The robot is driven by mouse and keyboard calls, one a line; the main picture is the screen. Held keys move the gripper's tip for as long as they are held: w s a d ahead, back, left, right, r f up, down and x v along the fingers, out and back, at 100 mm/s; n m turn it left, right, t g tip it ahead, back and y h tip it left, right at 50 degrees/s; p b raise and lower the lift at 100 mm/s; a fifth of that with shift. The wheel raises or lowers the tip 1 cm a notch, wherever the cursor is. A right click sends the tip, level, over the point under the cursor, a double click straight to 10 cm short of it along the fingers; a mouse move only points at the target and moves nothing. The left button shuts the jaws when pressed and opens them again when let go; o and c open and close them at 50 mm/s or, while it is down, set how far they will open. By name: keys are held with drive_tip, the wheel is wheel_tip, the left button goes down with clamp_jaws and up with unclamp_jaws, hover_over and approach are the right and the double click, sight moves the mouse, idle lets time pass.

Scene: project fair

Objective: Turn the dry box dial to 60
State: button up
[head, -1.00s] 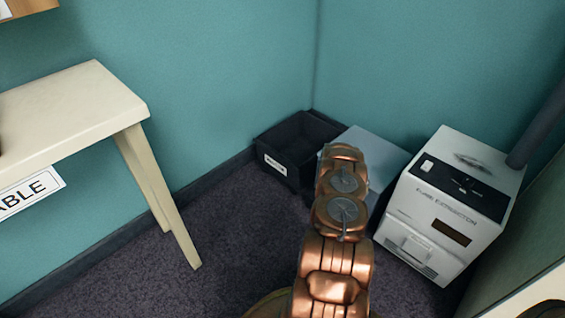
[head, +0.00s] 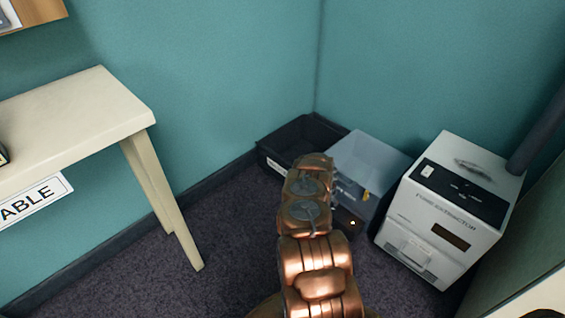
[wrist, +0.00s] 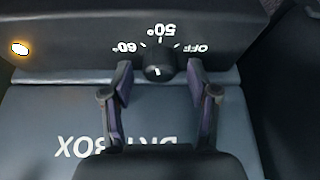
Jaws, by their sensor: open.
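The dry box (head: 372,160) is a grey-blue box with a dark front panel, on the floor by the corner, partly hidden behind my arm in the head view. In the wrist view its lid (wrist: 50,125) reads DRY BOX upside down. The black dial (wrist: 160,70) sits on the dark panel between marks 60°, 50° and OFF. A short white line shows on the dial; I cannot tell which mark it points to. My gripper (wrist: 160,66) is open, one finger on each side of the dial, with small gaps visible. The head view does not show the gripper clearly.
A lit orange lamp (wrist: 20,48) is on the panel. A white fume extractor (head: 447,215) stands close on the right. A cream table (head: 75,115) stands at left, with clear carpet between.

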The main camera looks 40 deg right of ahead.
drive_tip(key=m+g, duration=0.1)
drive_tip(key=m, duration=0.2)
drive_tip(key=shift+f+b, duration=0.15)
drive_tip(key=shift+b, duration=0.15)
drive_tip(key=shift+w+m+g+b, duration=0.15)
drive_tip(key=shift+m+g+b, duration=0.35)
drive_tip(key=shift+m, duration=0.7)
drive_tip(key=shift+a+r, duration=0.15)
drive_tip(key=shift+r, duration=0.25)
drive_tip(key=shift+p+v, duration=0.5)
drive_tip(key=shift+v, duration=0.3)
drive_tip(key=w+a+r+n+y+p, duration=0.1)
drive_tip(key=w+a+r, duration=0.3)
drive_tip(key=r, duration=0.4)
drive_tip(key=w+a+r+n+y+p, duration=0.1)
drive_tip(key=w+a+r+p, duration=0.3)
drive_tip(key=a+r, duration=0.3)
drive_tip(key=w+a+r+n+t+p, duration=0.1)
drive_tip(key=w+a+r, duration=0.3)
drive_tip(key=r, duration=0.5)
drive_tip(key=shift+a+n+y+p, duration=0.45)
drive_tip(key=shift+a+p, duration=0.3)
drive_tip(key=shift+a, duration=0.4)
